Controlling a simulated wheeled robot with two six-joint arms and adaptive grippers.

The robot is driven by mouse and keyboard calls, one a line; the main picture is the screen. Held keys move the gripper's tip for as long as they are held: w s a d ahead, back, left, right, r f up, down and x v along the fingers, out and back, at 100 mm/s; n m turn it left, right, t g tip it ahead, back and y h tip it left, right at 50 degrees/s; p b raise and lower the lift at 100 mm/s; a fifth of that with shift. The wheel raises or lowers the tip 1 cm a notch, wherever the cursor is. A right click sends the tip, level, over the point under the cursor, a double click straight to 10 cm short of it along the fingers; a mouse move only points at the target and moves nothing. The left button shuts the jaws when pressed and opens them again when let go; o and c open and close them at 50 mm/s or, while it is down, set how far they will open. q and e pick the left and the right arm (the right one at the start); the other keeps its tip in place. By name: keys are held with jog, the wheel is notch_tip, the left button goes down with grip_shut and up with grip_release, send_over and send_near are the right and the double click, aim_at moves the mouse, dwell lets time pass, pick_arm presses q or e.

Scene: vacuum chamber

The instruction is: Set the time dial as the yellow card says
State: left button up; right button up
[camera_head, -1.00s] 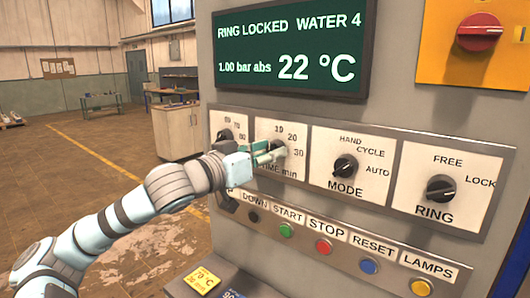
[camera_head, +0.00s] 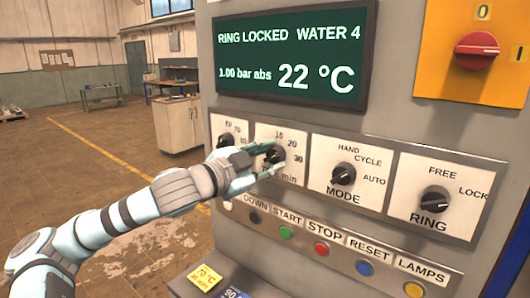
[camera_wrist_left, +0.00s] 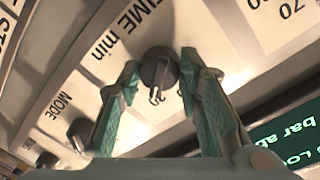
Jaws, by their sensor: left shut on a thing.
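The time dial (camera_head: 273,154) is a black knob on a white plate marked 10, 20 and 30, with "min" below. My left gripper (camera_head: 268,159) is shut on it, one finger above and one below in the head view. In the left wrist view the dial (camera_wrist_left: 160,70) sits between the two green finger pads (camera_wrist_left: 160,76). Its pointer setting is hard to read behind the fingers. The yellow card (camera_head: 205,277) lies low on a ledge; its top line reads 70 °C, and its small lower line is blurred. My right gripper is out of view.
The temperature dial (camera_head: 226,138) is close on the left, partly behind my gripper. The mode knob (camera_head: 343,174) and ring knob (camera_head: 435,200) are to the right. A row of coloured buttons (camera_head: 321,249) runs below. The screen (camera_head: 292,57) reads 22 °C.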

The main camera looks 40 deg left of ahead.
pick_arm(q)
jog(key=m+p, duration=0.1)
jog(key=m, duration=0.1)
jog(key=m+p, duration=0.1)
jog(key=m, duration=0.1)
jog(key=shift+r+p, duration=0.3)
jog(key=shift+r, duration=0.05)
jog(key=shift+f+m+y+p, duration=0.1)
jog(key=shift+m+y+p, duration=0.3)
jog(key=shift+m+p, duration=0.75)
jog(key=shift+m, duration=0.25)
jog(key=o, duration=1.1)
jog(key=shift+o, duration=0.3)
jog(key=shift+w+f, duration=0.1)
jog(key=shift+f, duration=0.05)
jog(key=shift+f, duration=0.1)
